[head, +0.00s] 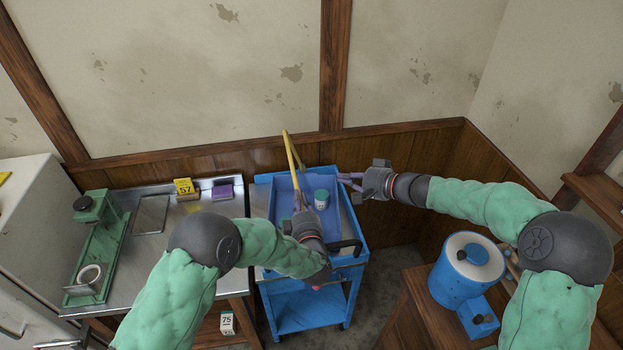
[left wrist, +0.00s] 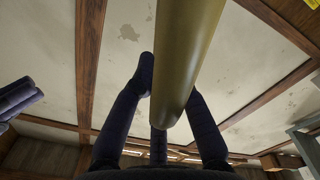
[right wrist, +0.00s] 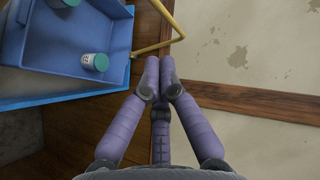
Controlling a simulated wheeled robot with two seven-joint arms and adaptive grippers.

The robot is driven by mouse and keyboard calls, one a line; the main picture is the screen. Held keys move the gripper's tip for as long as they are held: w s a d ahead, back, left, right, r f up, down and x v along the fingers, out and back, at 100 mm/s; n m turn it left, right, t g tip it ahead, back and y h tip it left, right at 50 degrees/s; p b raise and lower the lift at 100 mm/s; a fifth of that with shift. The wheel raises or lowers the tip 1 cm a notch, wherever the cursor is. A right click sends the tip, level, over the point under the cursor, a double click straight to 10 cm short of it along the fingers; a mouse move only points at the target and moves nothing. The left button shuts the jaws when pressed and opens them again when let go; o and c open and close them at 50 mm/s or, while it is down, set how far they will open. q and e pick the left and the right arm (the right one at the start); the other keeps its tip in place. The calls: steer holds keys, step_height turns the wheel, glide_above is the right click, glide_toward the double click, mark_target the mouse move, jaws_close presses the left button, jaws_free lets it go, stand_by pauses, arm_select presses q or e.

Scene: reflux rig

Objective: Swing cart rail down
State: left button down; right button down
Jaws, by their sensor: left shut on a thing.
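The blue cart (head: 310,312) stands against the back wall, with a blue tray top. Its yellow rail (head: 292,152) rises above the tray, tilted, its upper end near the wall. The rail also shows in the right wrist view (right wrist: 151,47) and, large, in the left wrist view (left wrist: 187,45). My left gripper (head: 298,198) is over the tray, shut on the rail, with its fingers around the bar in the left wrist view. My right gripper (head: 346,181) is just right of the cart, its fingers together and empty, apart from the rail.
A white jar with a teal lid (head: 321,199) stands in the tray. Right is a wooden table with a blue pot (head: 455,285).

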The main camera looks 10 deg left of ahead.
glide_toward(296, 177)
steer(key=w+x, duration=0.1)
steer(key=x, duration=0.4)
arm_select(q)
steer(key=shift+f, duration=0.1)
arm_select(e)
steer(key=shift+s+a+f, duration=0.1)
steer(key=shift+s, duration=0.2)
steer(key=shift+a, duration=0.1)
